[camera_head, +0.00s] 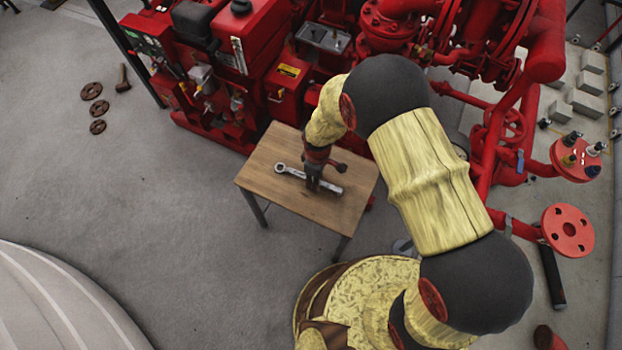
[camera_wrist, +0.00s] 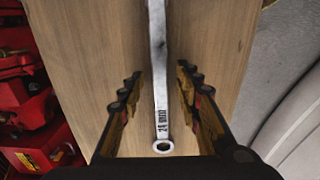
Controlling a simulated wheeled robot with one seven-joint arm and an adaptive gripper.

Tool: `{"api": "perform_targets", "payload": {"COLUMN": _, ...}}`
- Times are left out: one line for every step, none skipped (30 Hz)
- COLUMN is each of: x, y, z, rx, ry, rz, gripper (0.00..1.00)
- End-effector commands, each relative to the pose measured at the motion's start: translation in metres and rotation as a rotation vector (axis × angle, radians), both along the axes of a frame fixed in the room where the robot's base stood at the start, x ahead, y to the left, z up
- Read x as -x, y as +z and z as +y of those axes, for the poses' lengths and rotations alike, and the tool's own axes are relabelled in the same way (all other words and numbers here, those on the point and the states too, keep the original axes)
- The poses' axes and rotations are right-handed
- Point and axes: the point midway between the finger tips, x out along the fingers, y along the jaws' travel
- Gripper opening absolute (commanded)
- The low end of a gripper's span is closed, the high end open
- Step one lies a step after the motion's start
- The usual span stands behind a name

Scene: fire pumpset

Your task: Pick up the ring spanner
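The ring spanner (camera_head: 292,171) is a silver wrench lying on the small wooden table (camera_head: 262,163). In the head view its ring end points left, and my gripper (camera_head: 313,184) is above its middle, hiding part of it. In the wrist view the spanner (camera_wrist: 159,80) runs lengthwise between my two dark fingers, with its ring end at the bottom and the marking "24 mm" on its shaft. The fingers (camera_wrist: 157,95) are spread apart, with wood visible on both sides of the spanner. I see no contact with it. The spanner's far end is cut off in the wrist view.
A red pump engine (camera_head: 235,60) stands close behind the table, with red pipes (camera_head: 510,110) to the right. Rusty discs (camera_head: 92,91) and a hammer-like tool (camera_head: 123,78) lie on the floor at left. The floor left of the table is clear.

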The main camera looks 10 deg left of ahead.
Motion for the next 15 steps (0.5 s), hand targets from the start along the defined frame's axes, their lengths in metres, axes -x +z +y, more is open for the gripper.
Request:
{"api": "perform_targets", "payload": {"x": 0.0001, "y": 0.0, "z": -0.0001, "rx": 0.0, "ry": 0.0, "rz": 0.0, "gripper": 0.29}}
{"api": "perform_targets", "payload": {"x": 0.0001, "y": 0.0, "z": 0.0, "rx": 0.0, "ry": 0.0, "rz": 0.0, "gripper": 0.27}}
{"api": "perform_targets", "payload": {"x": 0.0001, "y": 0.0, "z": 0.0, "rx": 0.0, "ry": 0.0, "rz": 0.0, "gripper": 0.25}}
{"api": "perform_targets", "payload": {"x": 0.0001, "y": 0.0, "z": 0.0, "rx": 0.0, "ry": 0.0, "rz": 0.0, "gripper": 0.23}}
{"api": "perform_targets", "payload": {"x": 0.0001, "y": 0.0, "z": -0.0001, "rx": 0.0, "ry": 0.0, "rz": 0.0, "gripper": 0.22}}
{"api": "perform_targets", "payload": {"x": 0.0001, "y": 0.0, "z": 0.0, "rx": 0.0, "ry": 0.0, "rz": 0.0, "gripper": 0.19}}
{"api": "perform_targets", "payload": {"x": 0.0001, "y": 0.0, "z": 0.0, "rx": 0.0, "ry": 0.0, "rz": 0.0, "gripper": 0.18}}
{"api": "perform_targets", "payload": {"x": 0.0002, "y": 0.0, "z": 0.0, "rx": 0.0, "ry": 0.0, "rz": 0.0, "gripper": 0.16}}
{"api": "perform_targets", "payload": {"x": 0.0001, "y": 0.0, "z": -0.0001, "rx": 0.0, "ry": 0.0, "rz": 0.0, "gripper": 0.14}}
{"api": "perform_targets", "payload": {"x": 0.0001, "y": 0.0, "z": -0.0001, "rx": 0.0, "ry": 0.0, "rz": 0.0, "gripper": 0.12}}
{"api": "perform_targets", "payload": {"x": 0.0001, "y": 0.0, "z": 0.0, "rx": 0.0, "ry": 0.0, "rz": 0.0, "gripper": 0.1}}
{"api": "perform_targets", "payload": {"x": 0.0001, "y": 0.0, "z": 0.0, "rx": 0.0, "ry": 0.0, "rz": 0.0, "gripper": 0.08}}
{"api": "perform_targets", "payload": {"x": 0.0001, "y": 0.0, "z": 0.0, "rx": 0.0, "ry": 0.0, "rz": 0.0, "gripper": 0.06}}
{"api": "perform_targets", "payload": {"x": 0.0001, "y": 0.0, "z": 0.0, "rx": 0.0, "ry": 0.0, "rz": 0.0, "gripper": 0.05}}
{"api": "perform_targets", "payload": {"x": 0.0001, "y": 0.0, "z": 0.0, "rx": 0.0, "ry": 0.0, "rz": 0.0, "gripper": 0.02}}
